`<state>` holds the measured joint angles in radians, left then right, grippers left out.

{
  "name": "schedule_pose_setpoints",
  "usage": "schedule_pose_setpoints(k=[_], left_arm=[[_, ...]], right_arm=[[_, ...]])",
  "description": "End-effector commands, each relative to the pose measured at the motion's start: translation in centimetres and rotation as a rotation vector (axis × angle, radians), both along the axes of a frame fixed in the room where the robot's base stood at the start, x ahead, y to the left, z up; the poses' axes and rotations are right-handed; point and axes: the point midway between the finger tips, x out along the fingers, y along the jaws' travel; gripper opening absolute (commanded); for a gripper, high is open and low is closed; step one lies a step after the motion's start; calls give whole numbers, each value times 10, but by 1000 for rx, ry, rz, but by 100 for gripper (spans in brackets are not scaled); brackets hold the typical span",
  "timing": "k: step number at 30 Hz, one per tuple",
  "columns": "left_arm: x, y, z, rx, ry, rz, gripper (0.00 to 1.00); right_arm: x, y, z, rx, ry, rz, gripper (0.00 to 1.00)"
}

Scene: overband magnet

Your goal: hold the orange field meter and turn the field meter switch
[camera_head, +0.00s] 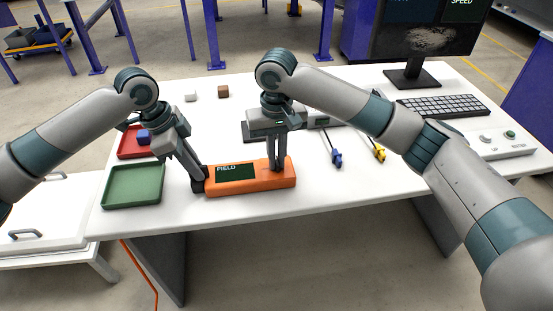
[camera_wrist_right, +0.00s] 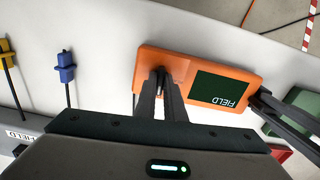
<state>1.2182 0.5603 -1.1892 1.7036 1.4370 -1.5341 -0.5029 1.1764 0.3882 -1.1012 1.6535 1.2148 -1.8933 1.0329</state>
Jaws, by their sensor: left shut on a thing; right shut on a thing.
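The orange field meter (camera_head: 267,183) lies on the white table near its front edge, its dark green FIELD display facing up. It also shows in the right wrist view (camera_wrist_right: 191,52). My left gripper (camera_head: 199,187) is shut on the meter's left end. My right gripper (camera_head: 277,168) points down over the meter's right part, its fingers close together. In the right wrist view the right fingertips (camera_wrist_right: 161,73) meet at the meter's face beside the display. The switch is hidden between or behind these fingers, so its position cannot be seen.
A green tray (camera_head: 133,203) and a red tray (camera_head: 130,152) with a blue block stand at the left. A blue probe (camera_head: 336,159) and a yellow probe (camera_head: 380,154) lie to the right. A keyboard (camera_head: 441,106) and monitor stand at the back right.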

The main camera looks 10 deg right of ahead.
Motion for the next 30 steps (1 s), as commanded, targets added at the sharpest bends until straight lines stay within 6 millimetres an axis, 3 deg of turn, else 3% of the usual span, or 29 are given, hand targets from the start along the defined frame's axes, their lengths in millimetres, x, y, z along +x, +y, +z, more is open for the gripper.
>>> schedule_pose_setpoints(k=[5,6,9,22,30], left_arm=[[0,1,0,1,0,1,0],[0,1,0,1,0,1,0],[0,1,0,1,0,1,0],[0,0,0,0,0,0,0],[0,0,0,0,0,0,0]], right_arm=[[0,0,0,0,0,-21,0],[0,0,0,0,0,-34,12],[0,0,0,-1,0,-31,31],[0,0,5,0,-1,-30,31],[1,0,36,0,-2,-30,31]])
